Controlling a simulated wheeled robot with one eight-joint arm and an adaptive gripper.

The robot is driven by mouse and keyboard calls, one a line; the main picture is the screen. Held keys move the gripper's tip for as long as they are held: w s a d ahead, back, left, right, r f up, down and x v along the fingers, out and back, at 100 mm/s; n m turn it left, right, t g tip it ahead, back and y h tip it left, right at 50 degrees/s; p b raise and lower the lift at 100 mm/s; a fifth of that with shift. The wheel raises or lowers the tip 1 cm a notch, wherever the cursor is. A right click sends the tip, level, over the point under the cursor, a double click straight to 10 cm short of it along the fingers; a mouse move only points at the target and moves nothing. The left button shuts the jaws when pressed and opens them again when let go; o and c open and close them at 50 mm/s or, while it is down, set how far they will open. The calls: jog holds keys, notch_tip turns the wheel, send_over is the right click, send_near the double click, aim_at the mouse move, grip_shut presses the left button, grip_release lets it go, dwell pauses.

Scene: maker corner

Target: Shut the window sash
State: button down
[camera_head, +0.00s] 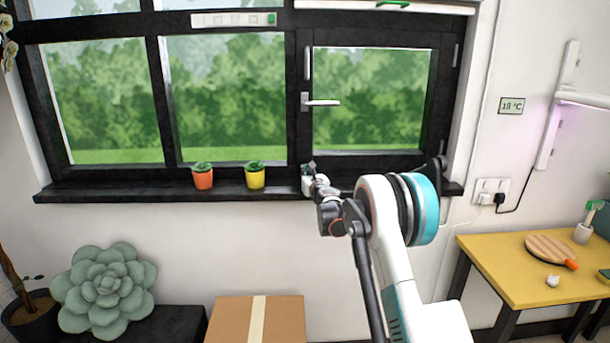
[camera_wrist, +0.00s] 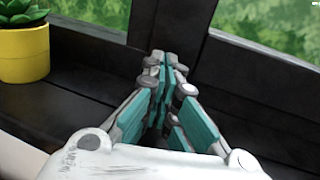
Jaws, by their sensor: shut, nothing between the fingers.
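The window sash (camera_head: 308,140) is the dark-framed right-hand pane, with a pale lever handle (camera_head: 320,102) on its left side, pointing right. It looks nearly in line with the window frame; I cannot tell whether a small gap remains. Its dark lower part also seems to show at the right of the wrist view (camera_wrist: 262,62). My gripper (camera_head: 310,168) is low at the sash's left corner, just above the sill. In the wrist view my gripper (camera_wrist: 167,62) has its teal-padded fingers together and empty, in front of the dark post. Contact with the frame cannot be told.
The dark sill (camera_head: 120,190) holds an orange pot (camera_head: 203,180) and a yellow pot (camera_head: 256,180), the latter close left of my gripper. A cardboard box (camera_head: 230,318) stands below. A yellow table (camera_head: 490,265) is at the right.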

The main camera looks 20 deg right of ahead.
jog(key=s+a+p, duration=0.2)
jog(key=s+a, duration=0.1)
jog(key=s, duration=0.8)
jog(key=s+a+r+n+g+y, duration=0.3)
jog(key=s+a+r+n+y, duration=0.2)
jog(key=s+a+r+n, duration=1)
jog(key=s+a+f+n+g, duration=0.2)
jog(key=s+f+n+g, duration=0.1)
jog(key=s+n, duration=0.8)
jog(key=s+d+f+n+g+h, duration=0.1)
jog(key=s+f+n, duration=0.2)
jog(key=s, duration=0.7)
jog(key=s+d+f+n+g+h, duration=0.1)
jog(key=s+f+n, duration=0.3)
jog(key=s, duration=0.6)
jog(key=s+d+f+n+g+h, duration=0.2)
jog(key=s+f+n+g, duration=0.1)
jog(key=s, duration=0.7)
jog(key=shift+s+f, duration=0.15)
jog(key=shift+f, duration=0.25)
